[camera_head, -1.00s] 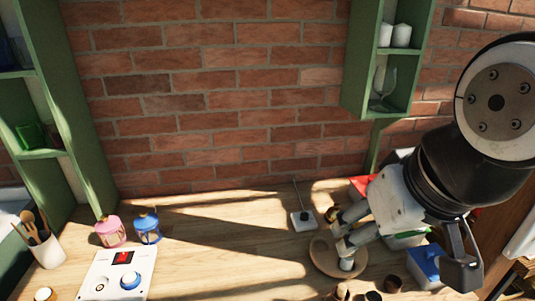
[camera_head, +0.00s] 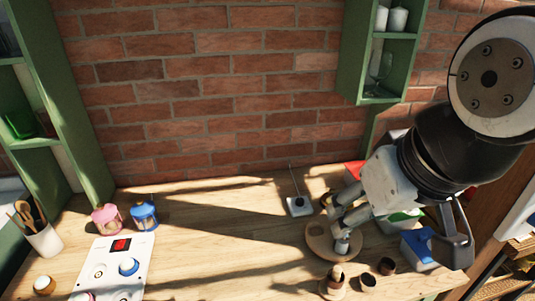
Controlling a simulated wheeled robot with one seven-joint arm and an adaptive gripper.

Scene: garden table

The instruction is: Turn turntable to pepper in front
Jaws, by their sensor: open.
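The turntable (camera_head: 318,243) is a round, light wooden disc on the table, right of centre. My gripper (camera_head: 335,222) is over it, its grey fingers spread apart and empty. The lower finger reaches down in front of the disc and hides part of it. I cannot tell whether a finger touches the disc. A small dark and yellowish item (camera_head: 327,200) shows beside the upper finger at the disc's back edge. I cannot make out which item is the pepper.
Brown cups (camera_head: 368,281) stand in front of the turntable. A small white stand with a rod (camera_head: 298,206) is behind it to the left. Red, green and blue bins (camera_head: 420,252) lie right, partly behind my arm. Lanterns (camera_head: 145,217) and a white panel (camera_head: 118,262) stand left. The middle table is clear.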

